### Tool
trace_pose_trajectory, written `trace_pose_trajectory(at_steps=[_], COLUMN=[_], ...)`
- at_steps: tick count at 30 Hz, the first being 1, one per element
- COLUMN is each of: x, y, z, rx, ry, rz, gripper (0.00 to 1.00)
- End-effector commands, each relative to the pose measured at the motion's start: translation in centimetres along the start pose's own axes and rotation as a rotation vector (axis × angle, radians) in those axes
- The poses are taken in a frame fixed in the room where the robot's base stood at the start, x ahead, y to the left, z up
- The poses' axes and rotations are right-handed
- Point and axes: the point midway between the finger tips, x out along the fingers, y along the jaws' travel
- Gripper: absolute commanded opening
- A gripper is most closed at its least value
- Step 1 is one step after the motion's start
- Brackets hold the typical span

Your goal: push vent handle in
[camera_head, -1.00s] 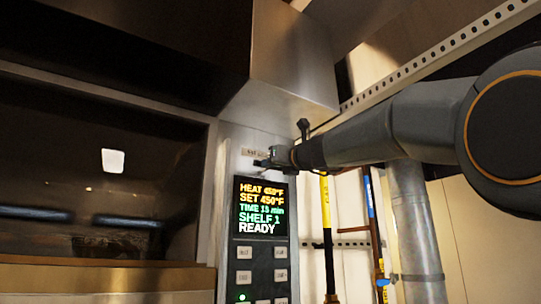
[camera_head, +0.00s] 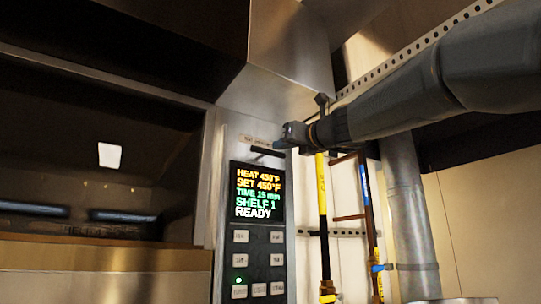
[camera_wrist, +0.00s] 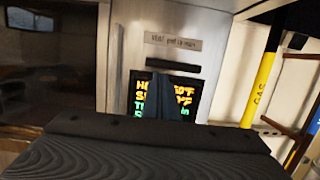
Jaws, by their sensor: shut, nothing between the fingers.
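The vent handle (camera_head: 266,151) is a dark horizontal bar on the steel control panel, just under a small label (camera_head: 258,140). In the wrist view, the handle (camera_wrist: 173,65) lies below the label (camera_wrist: 172,41) and above the lit display. How far it stands out from the panel is hard to tell. My gripper (camera_head: 281,142) is shut and empty, at the handle's right end in the head view. In the wrist view, my gripper (camera_wrist: 166,84) shows dark in front of the display, just below the handle. I cannot tell whether it touches the handle.
The lit display (camera_head: 258,192) and several buttons (camera_head: 258,262) are below the handle. The oven's dark window (camera_head: 90,180) is to the left. A steel hood (camera_head: 285,85) overhangs the panel. Yellow gas pipe (camera_head: 322,200) and a silver duct (camera_head: 408,215) stand right.

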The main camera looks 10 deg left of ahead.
Motion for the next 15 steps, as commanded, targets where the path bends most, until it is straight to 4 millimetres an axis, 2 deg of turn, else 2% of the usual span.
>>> trace_pose_trajectory(at_steps=[1,6,10,15], x=[-1.1,-3.9,-5.2,-5.9], y=[0.1,0.3,0.2,0.3], z=[-0.1,-0.2,-0.2,-0.1], rx=[-0.002,-0.001,0.0,0.0], ry=[-0.002,0.0,0.0,0.0], rz=[0.001,0.003,0.002,0.004], gripper=[0.0,0.0,0.0,0.0])
